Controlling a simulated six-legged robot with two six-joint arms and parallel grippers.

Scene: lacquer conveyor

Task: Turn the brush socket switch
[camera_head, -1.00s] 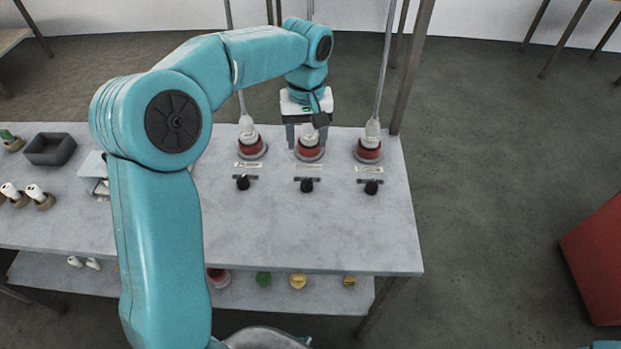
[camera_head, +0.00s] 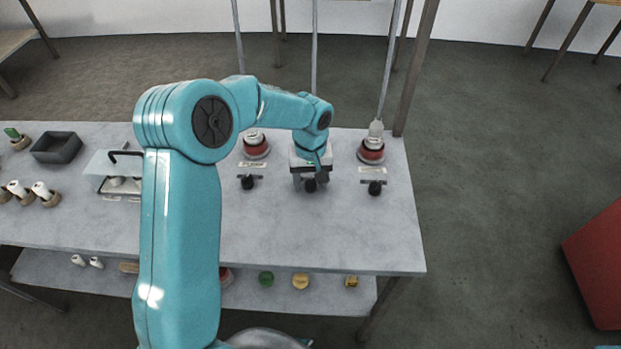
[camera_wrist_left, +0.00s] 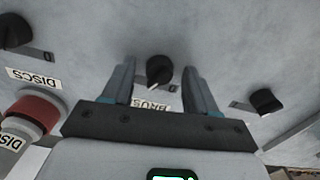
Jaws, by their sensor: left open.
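The middle black switch knob (camera_head: 310,187) stands on the grey table below my left gripper (camera_head: 311,180). In the left wrist view this knob (camera_wrist_left: 158,70) sits between the two spread fingers of the gripper (camera_wrist_left: 158,78), with a gap on each side. A partly covered label (camera_wrist_left: 150,105), seemingly reading BRUS..., lies beside it. The gripper is open and empty, pointing down. The middle socket behind it is hidden by my left wrist in the head view. My right gripper is out of view.
Other knobs stand left (camera_head: 247,182) and right (camera_head: 375,188), with red-banded sockets (camera_head: 256,147) and (camera_head: 371,151) behind them. The DISCS label (camera_wrist_left: 33,78) shows in the wrist view. A dark tray (camera_head: 57,148) is far left. The table front (camera_head: 320,235) is clear.

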